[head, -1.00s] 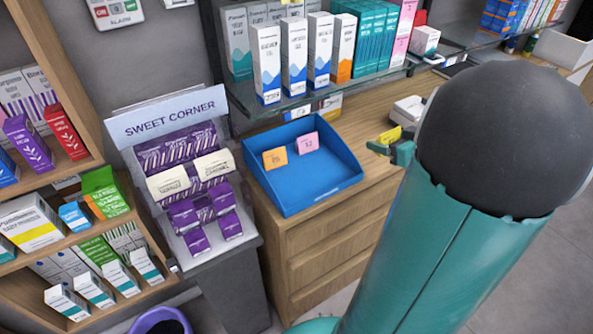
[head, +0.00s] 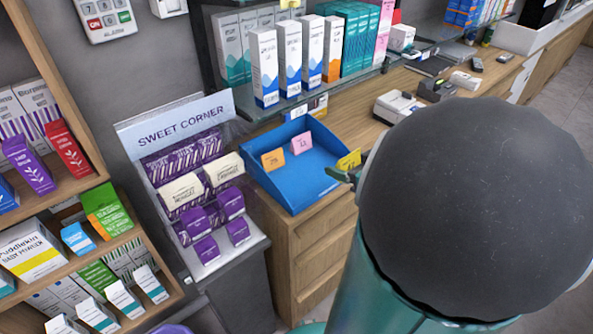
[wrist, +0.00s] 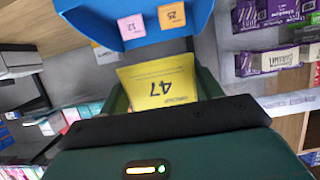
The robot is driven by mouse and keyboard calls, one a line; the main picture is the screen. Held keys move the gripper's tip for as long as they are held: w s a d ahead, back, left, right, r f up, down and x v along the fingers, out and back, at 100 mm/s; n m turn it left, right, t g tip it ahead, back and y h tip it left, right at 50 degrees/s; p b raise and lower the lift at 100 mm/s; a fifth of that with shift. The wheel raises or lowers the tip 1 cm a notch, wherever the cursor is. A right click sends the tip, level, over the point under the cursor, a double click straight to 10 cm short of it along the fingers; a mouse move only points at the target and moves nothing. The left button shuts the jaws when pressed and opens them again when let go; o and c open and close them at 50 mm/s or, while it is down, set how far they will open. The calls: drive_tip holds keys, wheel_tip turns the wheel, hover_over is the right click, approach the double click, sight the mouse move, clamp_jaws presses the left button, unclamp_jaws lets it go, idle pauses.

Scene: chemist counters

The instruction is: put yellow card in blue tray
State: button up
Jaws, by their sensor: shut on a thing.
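The yellow card (wrist: 160,85), marked 47, is held in my gripper (wrist: 165,103), which is shut on it in the wrist view. In the head view the yellow card (head: 349,159) shows at the right edge of the blue tray (head: 292,200), and my gripper (head: 346,176) is partly hidden behind my arm. The blue tray stands on the wooden counter and also shows in the wrist view (wrist: 95,30).
A glass shelf (head: 300,98) with medicine boxes hangs above the tray's back. A purple sweet display (head: 190,170) stands left of the tray. A card machine (head: 398,107) sits on the wooden counter (head: 352,112) to the right.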

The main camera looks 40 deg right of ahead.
drive_tip(key=shift+a, duration=0.6)
drive_tip(key=shift+w, duration=0.25)
drive_tip(key=d+f+x, duration=0.1)
drive_tip(key=d+x, duration=0.1)
drive_tip(key=x, duration=0.7)
hover_over(311, 177)
drive_tip(key=f, duration=0.5)
drive_tip(key=shift+s+a, duration=0.1)
drive_tip(key=shift+s, duration=0.2)
drive_tip(key=shift+w+f, duration=0.2)
drive_tip(key=shift+f, duration=1.6)
drive_tip(key=o, duration=1)
drive_tip(key=shift+f, duration=0.1)
drive_tip(key=shift+c, duration=0.2)
